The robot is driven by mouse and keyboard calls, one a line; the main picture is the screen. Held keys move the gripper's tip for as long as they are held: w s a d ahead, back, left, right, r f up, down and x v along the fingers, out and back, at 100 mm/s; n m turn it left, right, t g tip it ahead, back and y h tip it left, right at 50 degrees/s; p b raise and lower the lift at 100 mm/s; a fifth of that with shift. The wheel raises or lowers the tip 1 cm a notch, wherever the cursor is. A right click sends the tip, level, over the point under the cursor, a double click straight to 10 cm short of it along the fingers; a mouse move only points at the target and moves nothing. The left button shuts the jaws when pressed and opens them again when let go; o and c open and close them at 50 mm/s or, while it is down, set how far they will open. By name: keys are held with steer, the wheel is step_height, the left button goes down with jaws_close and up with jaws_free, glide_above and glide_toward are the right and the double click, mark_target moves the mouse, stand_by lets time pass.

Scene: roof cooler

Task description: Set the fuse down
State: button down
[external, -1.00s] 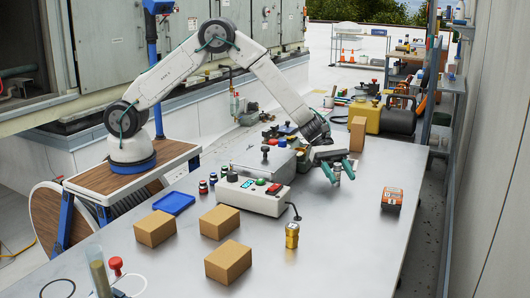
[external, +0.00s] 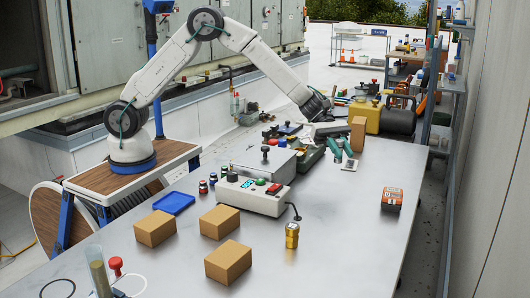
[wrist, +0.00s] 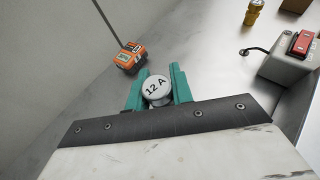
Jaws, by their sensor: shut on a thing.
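The fuse is a pale round cylinder marked "12 A" (wrist: 156,88). In the wrist view it sits between the green fingers of my gripper (wrist: 158,85), which is shut on it. In the external view my gripper (external: 341,148) is over the far part of the metal table (external: 340,225), left of an upright cardboard box. I cannot tell the exact height of the fuse above the table.
An orange-and-black battery pack (external: 391,199) stands at the right. A control box with buttons (external: 248,194), a brass fitting (external: 292,235) and several cardboard boxes, one upright (external: 358,134), are on the table. The table's right middle is clear.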

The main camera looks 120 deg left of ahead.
steer(key=d+r+m+g+h, duration=0.2)
steer(key=d+m+g+h, duration=0.35)
steer(key=d, duration=1.25)
steer(key=shift+m+g+y, duration=0.75)
steer(key=f, duration=0.6)
steer(key=s+f, duration=0.1)
steer(key=f, duration=0.2)
steer(key=shift+d+f, duration=0.1)
steer(key=shift+d, duration=0.15)
steer(key=c, duration=1.2)
jaws_free()
steer(key=shift+f, duration=0.1)
steer(key=shift+c, duration=0.2)
